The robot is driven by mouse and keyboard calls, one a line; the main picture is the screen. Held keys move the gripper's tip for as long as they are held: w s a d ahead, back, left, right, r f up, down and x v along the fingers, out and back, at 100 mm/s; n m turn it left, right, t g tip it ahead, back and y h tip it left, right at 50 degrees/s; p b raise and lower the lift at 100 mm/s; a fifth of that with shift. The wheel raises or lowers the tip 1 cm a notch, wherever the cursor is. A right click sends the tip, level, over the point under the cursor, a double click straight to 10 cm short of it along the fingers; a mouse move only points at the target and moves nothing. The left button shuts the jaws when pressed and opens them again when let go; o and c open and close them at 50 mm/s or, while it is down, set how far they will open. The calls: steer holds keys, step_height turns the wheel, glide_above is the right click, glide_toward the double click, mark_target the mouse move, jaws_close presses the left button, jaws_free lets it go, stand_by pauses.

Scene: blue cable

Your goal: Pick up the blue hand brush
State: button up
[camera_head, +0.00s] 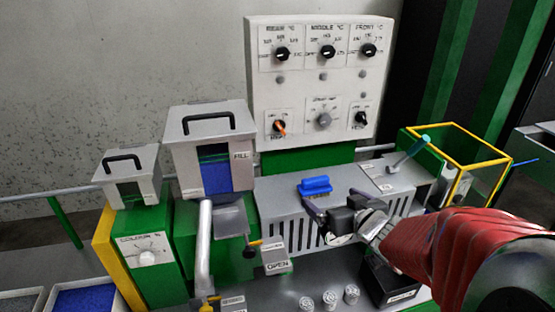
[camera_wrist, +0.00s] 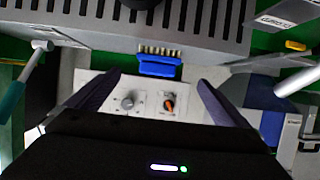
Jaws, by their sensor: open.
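The blue hand brush (camera_head: 315,186) lies on top of the grey slotted housing of the machine, below the control panel. In the wrist view the brush (camera_wrist: 159,65) shows its blue body and pale bristles, ahead of my fingertips and roughly centred between them. My gripper (camera_head: 312,208) is just in front of the brush in the head view, at its near side. In the wrist view my gripper (camera_wrist: 159,80) has its two dark fingers spread apart with nothing between them. I cannot tell its exact height above the housing.
The white control panel (camera_head: 318,85) with knobs stands behind the brush. A teal-handled tool (camera_head: 411,153) lies to the right, near a yellow frame (camera_head: 478,143). A grey hopper (camera_head: 209,150) stands left.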

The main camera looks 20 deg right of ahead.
mark_target(316, 188)
steer(key=shift+x, duration=4.05)
steer(key=shift+f, duration=0.15)
steer(key=shift+x, duration=2.55)
steer(key=shift+d+f, duration=0.1)
steer(key=shift+d, duration=0.1)
steer(key=shift+c, duration=0.5)
steer(key=c, duration=1.1)
